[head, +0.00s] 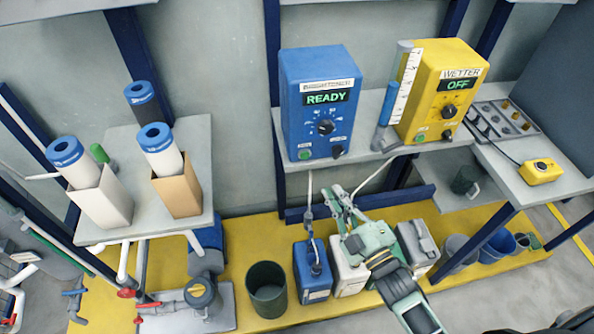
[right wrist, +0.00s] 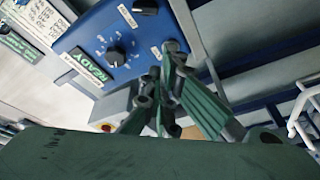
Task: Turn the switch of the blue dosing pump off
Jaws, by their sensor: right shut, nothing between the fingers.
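The blue dosing pump (head: 296,85) stands on the shelf, its green display reading READY. Its face carries a large black dial, a green button (head: 305,154) at lower left and a small black switch (head: 338,151) at lower right. My right gripper (head: 341,196) is shut and empty, below the pump's front edge. In the right wrist view the pump face (right wrist: 82,38) appears rotated, with the switch (right wrist: 145,6) at the top edge. There the shut fingers (right wrist: 172,58) overlap the area by the button; contact cannot be told. My left gripper is not in view.
A yellow pump (head: 440,75) labelled WETTER, display OFF, stands right of the blue one, with a clear gauge tube (head: 404,85) between them. Blue, white and grey canisters (head: 311,272) stand below the shelf. A dark bin (head: 266,290) stands left of them.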

